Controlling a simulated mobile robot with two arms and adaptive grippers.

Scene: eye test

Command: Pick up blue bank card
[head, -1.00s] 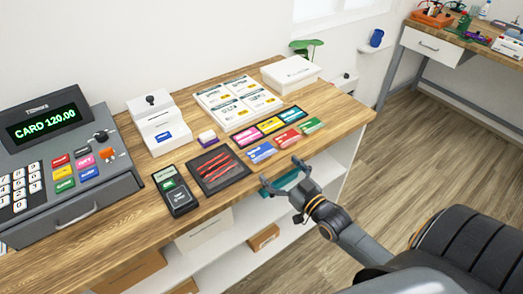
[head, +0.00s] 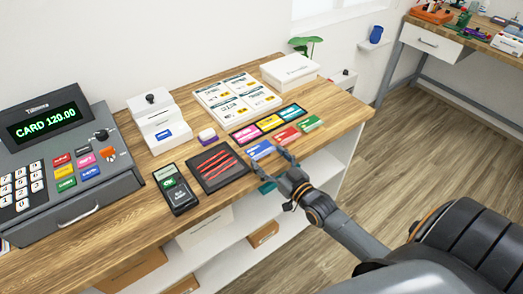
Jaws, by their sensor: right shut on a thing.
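The blue bank card (head: 258,150) lies at the front of the wooden counter, in a row with a red card (head: 287,137) and a green card (head: 311,123). My right gripper (head: 270,159) reaches in from the lower right and is shut on the blue card at its near edge. The fingers partly cover that edge, and the card looks at counter level; any gap beneath it cannot be told. My left gripper is not in view.
A black tray with red strips (head: 217,168) and a card terminal (head: 176,190) are left of the card. Pink, yellow and teal cards lie behind. A cash register (head: 70,160) stands at far left. A white box (head: 290,71) stands at the back.

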